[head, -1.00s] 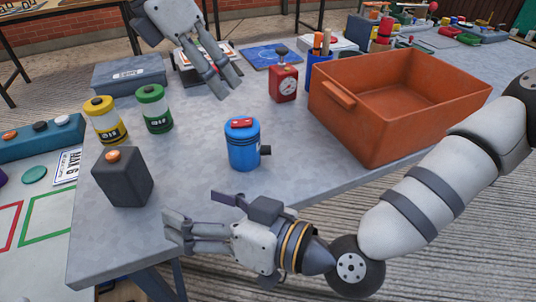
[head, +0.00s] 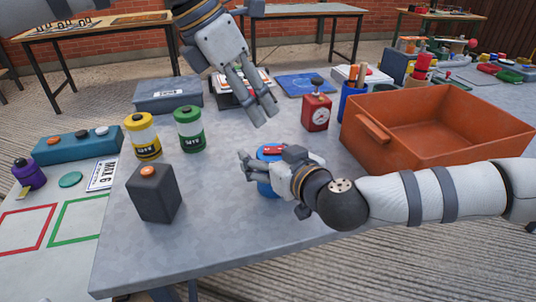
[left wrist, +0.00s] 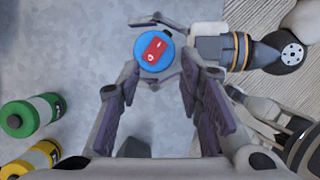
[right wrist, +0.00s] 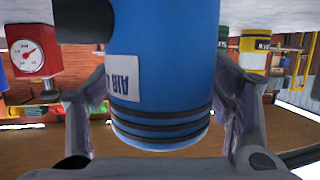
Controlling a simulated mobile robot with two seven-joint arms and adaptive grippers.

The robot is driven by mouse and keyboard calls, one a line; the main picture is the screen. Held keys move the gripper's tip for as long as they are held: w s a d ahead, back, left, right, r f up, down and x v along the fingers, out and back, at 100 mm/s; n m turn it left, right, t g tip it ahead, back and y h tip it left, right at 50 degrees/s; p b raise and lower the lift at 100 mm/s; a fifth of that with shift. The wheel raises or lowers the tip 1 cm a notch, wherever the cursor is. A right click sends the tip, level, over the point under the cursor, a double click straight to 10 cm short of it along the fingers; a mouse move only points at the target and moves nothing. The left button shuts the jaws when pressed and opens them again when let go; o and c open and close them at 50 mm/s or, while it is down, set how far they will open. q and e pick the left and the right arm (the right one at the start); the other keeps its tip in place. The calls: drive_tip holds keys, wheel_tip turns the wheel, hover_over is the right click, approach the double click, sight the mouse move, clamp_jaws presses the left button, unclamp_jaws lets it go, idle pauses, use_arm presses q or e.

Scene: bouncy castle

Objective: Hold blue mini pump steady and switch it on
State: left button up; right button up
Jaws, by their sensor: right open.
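The blue mini pump (head: 265,189) stands on the grey table, partly hidden behind my right gripper in the head view. Its round blue top with a red switch (left wrist: 157,47) shows from above in the left wrist view. My right gripper (head: 250,170) is open, with its fingers on either side of the pump body; the right wrist view shows the blue body (right wrist: 165,60) between them, with gaps visible at both sides. My left gripper (head: 262,112) is open and empty, pointing down above the table, just behind and above the pump.
An orange crate (head: 372,133) stands right of the pump, and a red timer box (head: 316,112) behind it. Yellow (head: 142,137) and green (head: 189,129) canisters and a dark box with an orange button (head: 154,194) stand left. The table between them and the pump is clear.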

drive_tip(key=shift+w+a+f, duration=0.15)
drive_tip(key=shift+w, duration=0.15)
drive_tip(key=c, duration=1.7)
use_arm(q)
drive_tip(key=shift+d+r+m, duration=0.1)
drive_tip(key=shift+m, duration=0.2)
drive_tip(key=c, duration=0.7)
use_arm(e)
drive_tip(key=shift+o, duration=0.2)
use_arm(q)
drive_tip(key=shift+d+r+m+y, duration=0.2)
drive_tip(key=shift+r+m+y, duration=0.1)
drive_tip(key=shift+m, duration=0.8)
clamp_jaws()
drive_tip(key=d+r+m+y, duration=0.1)
drive_tip(key=r+m, duration=0.2)
drive_tip(key=m, duration=0.8)
drive_tip(key=d+r+m+t+y, duration=0.1)
drive_tip(key=d+r+m+y, duration=0.1)
drive_tip(key=m, duration=1)
drive_tip(key=shift+s+d+r+t, duration=0.3)
drive_tip(key=shift+s+r, duration=0.15)
